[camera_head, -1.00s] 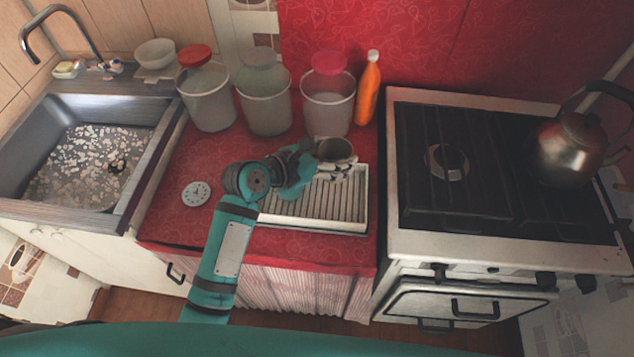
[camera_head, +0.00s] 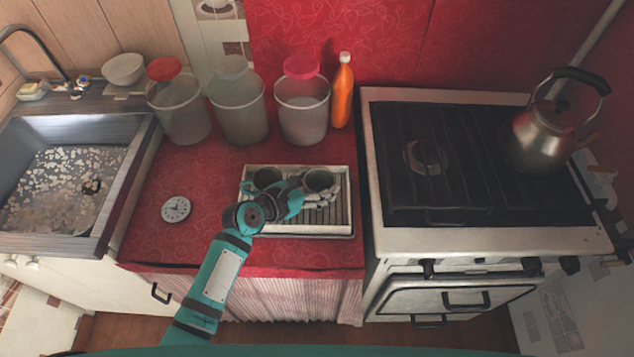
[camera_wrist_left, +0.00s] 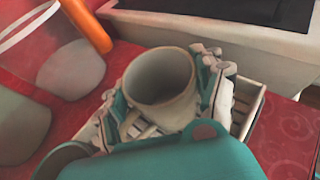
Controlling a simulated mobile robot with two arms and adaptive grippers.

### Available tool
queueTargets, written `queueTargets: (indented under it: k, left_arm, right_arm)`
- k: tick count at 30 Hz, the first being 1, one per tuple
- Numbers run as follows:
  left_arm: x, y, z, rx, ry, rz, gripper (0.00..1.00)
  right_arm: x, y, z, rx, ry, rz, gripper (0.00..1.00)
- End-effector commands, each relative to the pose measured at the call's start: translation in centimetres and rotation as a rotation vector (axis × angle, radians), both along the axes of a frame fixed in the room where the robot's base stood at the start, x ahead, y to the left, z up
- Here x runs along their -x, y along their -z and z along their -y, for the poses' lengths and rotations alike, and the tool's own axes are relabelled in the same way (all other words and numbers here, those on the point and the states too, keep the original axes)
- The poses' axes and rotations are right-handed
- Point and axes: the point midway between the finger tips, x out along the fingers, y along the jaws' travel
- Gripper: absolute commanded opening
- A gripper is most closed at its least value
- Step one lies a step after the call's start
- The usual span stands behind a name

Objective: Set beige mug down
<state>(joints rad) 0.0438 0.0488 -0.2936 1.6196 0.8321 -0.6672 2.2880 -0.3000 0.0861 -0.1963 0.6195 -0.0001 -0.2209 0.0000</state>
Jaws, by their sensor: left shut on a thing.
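The beige mug (camera_head: 319,182) is upright at the right part of the slatted drying tray (camera_head: 343,226). My left gripper (camera_head: 317,197) is shut around it from the front left. In the left wrist view the mug (camera_wrist_left: 161,83) sits between the two fingers (camera_wrist_left: 166,104), its open mouth facing up. The slats show just below it; I cannot tell whether its base touches them. My right gripper is not in view.
A second mug (camera_head: 266,179) stands on the tray's left part, close to my gripper. Lidded containers (camera_head: 303,112) and an orange bottle (camera_head: 343,94) stand behind. A white dial (camera_head: 176,208) lies at left. The stove (camera_head: 380,240) is at right.

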Motion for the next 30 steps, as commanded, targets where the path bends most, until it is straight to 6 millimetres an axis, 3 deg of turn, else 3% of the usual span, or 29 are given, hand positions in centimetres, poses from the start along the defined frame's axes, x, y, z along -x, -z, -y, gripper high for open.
queueTargets:
  k: [5,6,11,22,30]
  left_arm:
    - [-0.1,0.3,0.0,0.002,-0.001,0.001,0.21]
    - [0.0,0.3,0.0,0.001,0.000,-0.001,0.71]
    - [0.0,0.3,0.0,0.000,0.000,-0.001,0.92]
    - [0.1,-0.2,-0.1,-0.001,-0.001,0.001,0.94]
    - [3.4,-1.9,-3.4,-0.001,-0.002,0.000,0.94]
  right_arm:
    - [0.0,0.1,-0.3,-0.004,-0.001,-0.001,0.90]
    - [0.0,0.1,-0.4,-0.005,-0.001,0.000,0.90]
    - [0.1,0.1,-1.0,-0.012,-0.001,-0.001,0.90]
    - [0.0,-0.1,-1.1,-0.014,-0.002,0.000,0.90]
    - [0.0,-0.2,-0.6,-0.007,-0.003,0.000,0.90]
